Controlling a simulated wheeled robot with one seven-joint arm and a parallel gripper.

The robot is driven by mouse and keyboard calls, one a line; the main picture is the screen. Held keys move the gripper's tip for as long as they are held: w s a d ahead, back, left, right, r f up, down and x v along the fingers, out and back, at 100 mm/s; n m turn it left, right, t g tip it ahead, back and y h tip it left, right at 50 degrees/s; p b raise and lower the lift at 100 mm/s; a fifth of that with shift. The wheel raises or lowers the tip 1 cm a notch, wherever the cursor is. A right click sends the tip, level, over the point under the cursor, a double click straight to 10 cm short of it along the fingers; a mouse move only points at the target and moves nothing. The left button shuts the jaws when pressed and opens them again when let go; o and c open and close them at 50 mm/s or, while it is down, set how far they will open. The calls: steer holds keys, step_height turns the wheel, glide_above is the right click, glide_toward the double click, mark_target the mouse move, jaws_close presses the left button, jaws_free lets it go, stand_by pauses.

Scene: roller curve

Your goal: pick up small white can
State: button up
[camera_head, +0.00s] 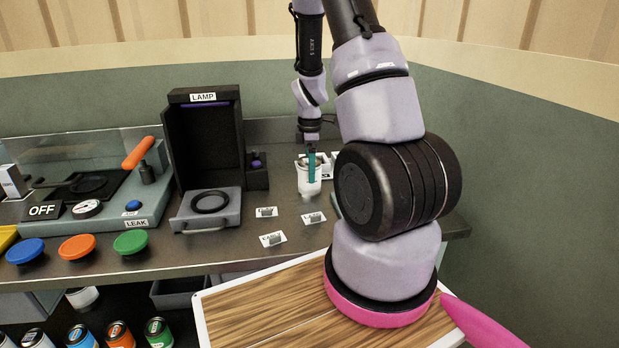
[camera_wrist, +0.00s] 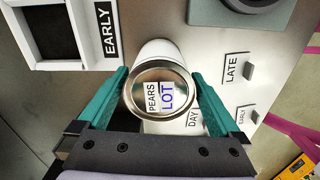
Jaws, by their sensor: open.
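The small white can (camera_head: 308,188) stands upright on the dark counter, right of the lamp box. In the wrist view the white can (camera_wrist: 160,90) shows its metal lid, with a label reading PEARS LOT. My gripper (camera_wrist: 160,82) is open, with one teal finger on each side of the can. The left finger is very near the can's side; I cannot tell if it touches. In the head view my gripper (camera_head: 312,160) points down at the can, and one teal finger covers part of it.
Small cards on stands (camera_head: 272,239) are on the counter in front of the can. A white box marked EARLY (camera_wrist: 85,35) is close beside the can. The black lamp box (camera_head: 205,150) stands to the left. A wooden board (camera_head: 260,310) lies in front of the counter.

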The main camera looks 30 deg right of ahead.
step_height(320, 180, down, 3)
steer(key=shift+w+a+f, duration=0.1)
steer(key=shift+a, duration=0.05)
steer(key=c, duration=1.5)
